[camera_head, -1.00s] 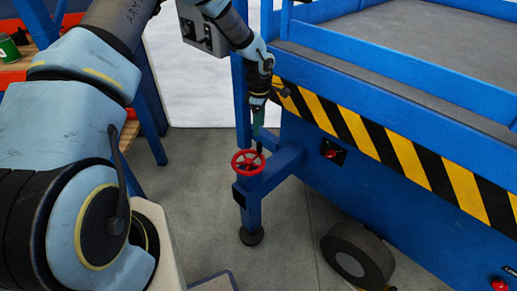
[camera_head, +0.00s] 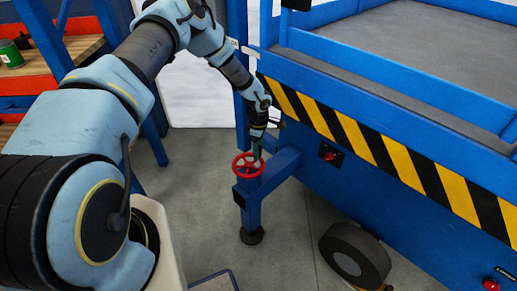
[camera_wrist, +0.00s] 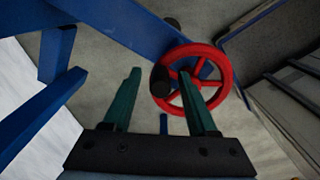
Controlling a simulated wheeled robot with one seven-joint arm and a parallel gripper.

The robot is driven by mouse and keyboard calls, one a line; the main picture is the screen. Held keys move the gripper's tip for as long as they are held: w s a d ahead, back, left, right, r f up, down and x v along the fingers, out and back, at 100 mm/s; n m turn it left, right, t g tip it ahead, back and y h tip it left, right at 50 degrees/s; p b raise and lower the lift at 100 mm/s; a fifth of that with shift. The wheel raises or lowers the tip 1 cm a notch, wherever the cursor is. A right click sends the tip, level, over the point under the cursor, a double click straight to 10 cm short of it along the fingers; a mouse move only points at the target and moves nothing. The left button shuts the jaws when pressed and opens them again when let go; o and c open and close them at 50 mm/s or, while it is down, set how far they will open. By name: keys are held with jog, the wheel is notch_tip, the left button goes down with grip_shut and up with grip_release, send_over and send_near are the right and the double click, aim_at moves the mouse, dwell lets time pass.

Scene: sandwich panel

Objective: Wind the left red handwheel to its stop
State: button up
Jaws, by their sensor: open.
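The red handwheel (camera_head: 247,166) sits on top of a blue outrigger leg (camera_head: 251,205) in the head view. In the wrist view the handwheel (camera_wrist: 221,75) shows its spokes and a black knob (camera_wrist: 160,80) on its rim. My gripper (camera_head: 257,158) reaches down to the wheel's right edge in the head view. In the wrist view its two green fingers (camera_wrist: 162,88) are apart, with the knob in the gap between them. The right finger overlaps the wheel in the picture. I cannot tell whether a finger touches the wheel or knob.
A blue platform with a yellow-black striped edge (camera_head: 385,150) fills the right side. A red knob (camera_head: 327,152) sits on its side panel. A black wheel (camera_head: 355,255) lies below. A shelf with a green can (camera_head: 10,54) stands at left. Grey floor is open around the leg.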

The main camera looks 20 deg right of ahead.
grip_shut()
dwell(0.4)
jog(key=shift+d+b, duration=0.1)
jog(key=shift+b, duration=0.25)
